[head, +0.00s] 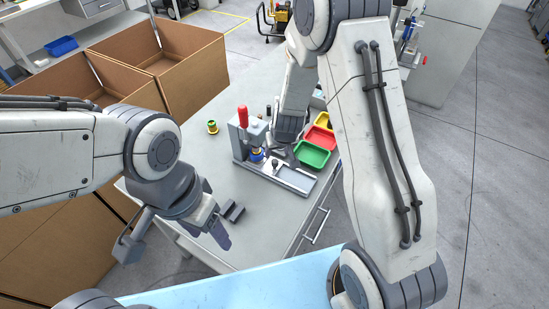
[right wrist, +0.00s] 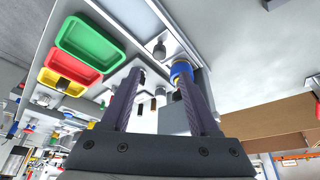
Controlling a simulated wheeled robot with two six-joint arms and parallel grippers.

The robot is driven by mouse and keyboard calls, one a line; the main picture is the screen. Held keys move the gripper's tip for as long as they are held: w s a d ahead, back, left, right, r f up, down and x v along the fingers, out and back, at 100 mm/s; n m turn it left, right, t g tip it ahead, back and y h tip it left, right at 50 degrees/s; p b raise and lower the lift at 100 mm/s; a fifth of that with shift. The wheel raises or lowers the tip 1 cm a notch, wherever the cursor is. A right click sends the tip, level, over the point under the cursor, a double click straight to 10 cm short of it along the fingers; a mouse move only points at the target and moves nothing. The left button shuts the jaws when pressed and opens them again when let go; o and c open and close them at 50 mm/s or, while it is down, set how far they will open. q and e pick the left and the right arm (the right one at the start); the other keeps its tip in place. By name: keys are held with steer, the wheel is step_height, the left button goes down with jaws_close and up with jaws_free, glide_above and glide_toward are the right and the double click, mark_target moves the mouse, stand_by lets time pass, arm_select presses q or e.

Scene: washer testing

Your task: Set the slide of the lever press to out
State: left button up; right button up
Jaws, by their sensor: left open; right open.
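The lever press (head: 250,140) stands on the grey workbench, with a red-handled lever (head: 243,116) upright at its left. Its base extends toward the lower right, with a pale slide area (head: 296,179) and a small dark knob (head: 276,165). A blue and yellow part (head: 257,154) sits under the press head; it also shows in the right wrist view (right wrist: 181,70). My right gripper (right wrist: 162,80) is open over the press, the knob (right wrist: 160,50) appearing beyond its fingertips. I cannot tell whether they touch anything. My left gripper (head: 228,222) is open near the bench's front left edge, away from the press.
A green bin (head: 312,155), a red bin (head: 319,138) and a yellow bin (head: 322,119) stand right of the press. A yellow and green spool (head: 212,127) stands behind left. Cardboard boxes (head: 180,60) are beyond the bench's left side. Bench surface left of the press is mostly clear.

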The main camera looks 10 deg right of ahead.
mark_target(275, 161)
steer(key=b+x, duration=0.1)
steer(key=x, duration=0.5)
steer(key=shift+d+b, duration=0.1)
steer(key=shift+b, duration=0.3)
steer(key=shift+x, duration=2.2)
jaws_close()
